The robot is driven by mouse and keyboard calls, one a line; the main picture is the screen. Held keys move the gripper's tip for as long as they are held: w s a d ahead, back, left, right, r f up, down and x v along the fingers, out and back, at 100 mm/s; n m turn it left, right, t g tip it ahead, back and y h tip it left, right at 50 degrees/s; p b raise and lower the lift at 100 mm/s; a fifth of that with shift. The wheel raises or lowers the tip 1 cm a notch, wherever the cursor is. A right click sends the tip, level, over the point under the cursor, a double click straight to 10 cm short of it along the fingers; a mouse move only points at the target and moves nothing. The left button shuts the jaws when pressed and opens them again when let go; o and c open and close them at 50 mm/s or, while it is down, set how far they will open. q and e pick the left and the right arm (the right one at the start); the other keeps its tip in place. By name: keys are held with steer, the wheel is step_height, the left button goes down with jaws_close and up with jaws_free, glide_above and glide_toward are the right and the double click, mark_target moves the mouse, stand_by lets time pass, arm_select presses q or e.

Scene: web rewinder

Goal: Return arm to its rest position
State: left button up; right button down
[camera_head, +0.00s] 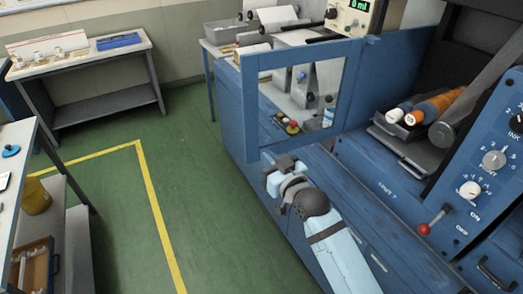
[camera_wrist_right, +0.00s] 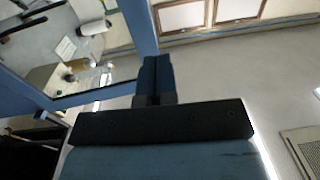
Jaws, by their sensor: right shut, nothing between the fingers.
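My right arm reaches up from the bottom of the head view, in front of the blue machine (camera_head: 330,200). My right gripper (camera_head: 284,163) is at its upper end, just below the lower edge of a blue-framed clear panel (camera_head: 250,100). In the right wrist view its two dark fingers (camera_wrist_right: 154,70) are together, with nothing between them. The panel's blue frame (camera_wrist_right: 140,25) shows beside the fingers there. I cannot tell whether the gripper touches the frame. My left gripper is not in view.
The machine's right side has knobs (camera_head: 494,159), a red-tipped lever (camera_head: 425,229) and a tray of rolls (camera_head: 420,150). A grey table (camera_head: 85,65) stands at the back left, shelves (camera_head: 20,150) at the left edge. Green floor with a yellow line (camera_head: 155,205) is clear between.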

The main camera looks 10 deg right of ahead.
steer(key=s+d+f+g+h, duration=0.2)
steer(key=s+d+f, duration=0.2)
steer(key=s+f, duration=0.8)
steer(key=s+d+f+m+g+h+p, duration=0.1)
steer(key=s+d+f+g, duration=0.2)
steer(key=s+f, duration=0.9)
steer(key=s+d, duration=0.2)
steer(key=s, duration=0.1)
steer(key=shift+s+d+f+m+g+h, duration=0.3)
steer(key=shift+s+h, duration=0.1)
steer(key=shift+w, duration=0.1)
